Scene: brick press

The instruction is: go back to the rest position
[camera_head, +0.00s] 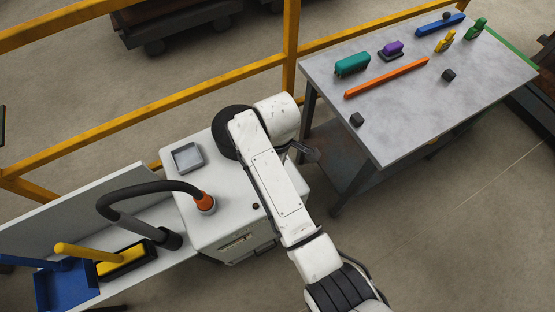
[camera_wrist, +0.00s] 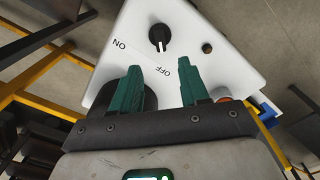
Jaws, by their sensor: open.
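My gripper (camera_wrist: 160,80) shows in the wrist view with two green fingers spread apart and nothing between them. Beyond the fingertips is a white machine box (camera_wrist: 200,52) with a black rotary knob (camera_wrist: 159,37) marked ON and OFF. The knob's white mark points toward OFF. The fingers appear apart from the knob. In the head view my white arm reaches up across the white machine box (camera_head: 225,208), and its upper end bends near the box's right rear corner.
A grey table (camera_head: 430,110) at upper right holds an orange bar (camera_head: 387,78), a teal brush (camera_head: 352,64) and several small items. A yellow railing (camera_head: 150,107) runs behind. A black hose (camera_head: 140,190) with an orange collar arches left of my arm. Floor at lower right is clear.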

